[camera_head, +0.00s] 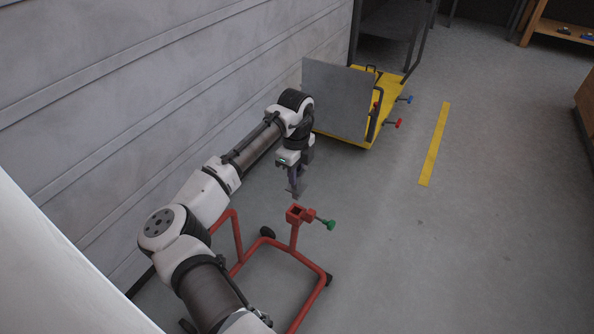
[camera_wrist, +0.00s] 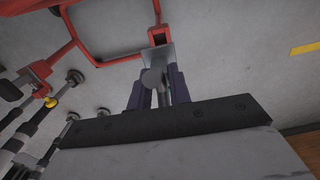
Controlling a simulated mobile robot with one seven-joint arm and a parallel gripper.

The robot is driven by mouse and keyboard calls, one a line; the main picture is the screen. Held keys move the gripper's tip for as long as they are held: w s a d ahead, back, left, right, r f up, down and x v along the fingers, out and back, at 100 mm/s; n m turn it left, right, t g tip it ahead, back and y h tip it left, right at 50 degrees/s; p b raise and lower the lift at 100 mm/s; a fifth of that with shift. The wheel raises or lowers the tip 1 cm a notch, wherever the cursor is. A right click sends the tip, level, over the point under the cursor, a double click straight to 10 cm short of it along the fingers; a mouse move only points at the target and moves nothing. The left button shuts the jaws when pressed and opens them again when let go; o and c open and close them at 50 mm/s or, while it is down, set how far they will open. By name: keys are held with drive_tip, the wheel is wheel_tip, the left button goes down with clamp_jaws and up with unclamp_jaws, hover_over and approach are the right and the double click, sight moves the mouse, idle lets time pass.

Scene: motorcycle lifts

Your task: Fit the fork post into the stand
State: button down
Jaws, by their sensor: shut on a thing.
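The stand (camera_head: 267,241) is a red tube frame on the floor. Its upright carries a square open socket (camera_head: 300,213) with a green-knobbed screw (camera_head: 331,225) on its right side. My gripper (camera_head: 295,176) is above the socket, pointing down. It is shut on the grey fork post (camera_head: 299,190), whose lower part hangs a little above the socket, apart from it in the head view. In the wrist view the fork post (camera_wrist: 163,60) sits between my dark purple fingers (camera_wrist: 158,92), and the red socket (camera_wrist: 158,35) lies just beyond it, partly hidden by the post.
A yellow lift (camera_head: 368,140) with an upright grey panel (camera_head: 338,95) and red and blue knobs stands behind. A grey wall (camera_head: 130,90) runs along the left. The floor to the right is clear around a yellow line (camera_head: 435,145). A yellow knob (camera_wrist: 50,102) shows at left in the wrist view.

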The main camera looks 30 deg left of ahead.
sight(296, 196)
drive_tip(key=shift+f+b, duration=2.3)
drive_tip(key=shift+f, duration=0.2)
drive_tip(key=shift+p, duration=0.35)
drive_tip(key=shift+f, duration=0.35)
drive_tip(key=shift+p, duration=1.1)
drive_tip(key=shift+f+b, duration=0.4)
drive_tip(key=shift+f, duration=1.8)
drive_tip(key=c, duration=1.2)
unclamp_jaws()
